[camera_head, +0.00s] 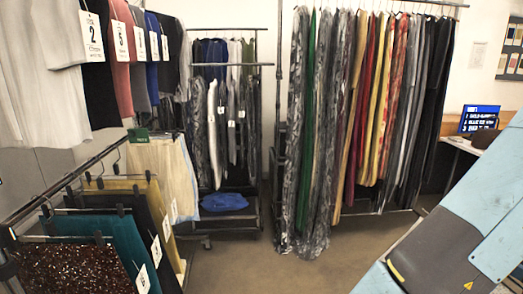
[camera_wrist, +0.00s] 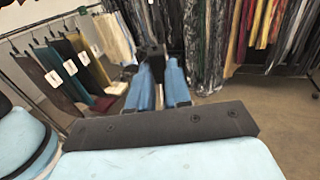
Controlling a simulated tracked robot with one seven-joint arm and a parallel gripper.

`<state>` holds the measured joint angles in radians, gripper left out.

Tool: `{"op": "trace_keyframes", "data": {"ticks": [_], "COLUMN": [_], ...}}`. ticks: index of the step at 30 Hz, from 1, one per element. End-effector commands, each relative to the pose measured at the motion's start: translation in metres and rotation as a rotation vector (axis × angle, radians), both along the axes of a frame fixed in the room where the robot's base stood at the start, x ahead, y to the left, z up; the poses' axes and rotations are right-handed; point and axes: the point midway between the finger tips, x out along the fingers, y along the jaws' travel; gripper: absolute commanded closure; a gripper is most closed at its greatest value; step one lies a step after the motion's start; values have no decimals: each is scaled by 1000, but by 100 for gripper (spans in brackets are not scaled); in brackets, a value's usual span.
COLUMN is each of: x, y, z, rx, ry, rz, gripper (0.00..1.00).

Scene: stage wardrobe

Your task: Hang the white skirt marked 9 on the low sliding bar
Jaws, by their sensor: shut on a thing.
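A pale cream-white skirt (camera_head: 158,165) hangs at the far end of the low bar (camera_head: 75,172), behind the dark and coloured skirts. Its number cannot be read. It also shows in the wrist view (camera_wrist: 113,40), left of my gripper. My gripper (camera_wrist: 153,68) shows only in the wrist view, its two blue fingers pointing away from me. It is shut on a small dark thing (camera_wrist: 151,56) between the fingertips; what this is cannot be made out. The low bar (camera_wrist: 50,23) runs along the left in that view.
Brown sequined (camera_head: 75,270), teal (camera_head: 120,240), black and mustard skirts with white tags share the low bar. Shirts hang above at the left. A rack of long fabrics (camera_head: 360,110) and a smaller rack (camera_head: 225,105) stand behind. Bare floor (camera_head: 265,265) lies in the middle.

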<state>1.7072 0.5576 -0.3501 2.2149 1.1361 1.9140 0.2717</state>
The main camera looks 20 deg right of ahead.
Motion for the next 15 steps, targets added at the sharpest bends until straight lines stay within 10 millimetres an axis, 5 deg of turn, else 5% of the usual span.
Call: {"op": "trace_keyframes", "data": {"ticks": [8, 15], "x": [8, 47], "y": [-8, -37], "z": [-3, -12], "rx": [0, -3], "ry": [3, 16], "rz": [26, 134], "gripper": [100, 100]}}
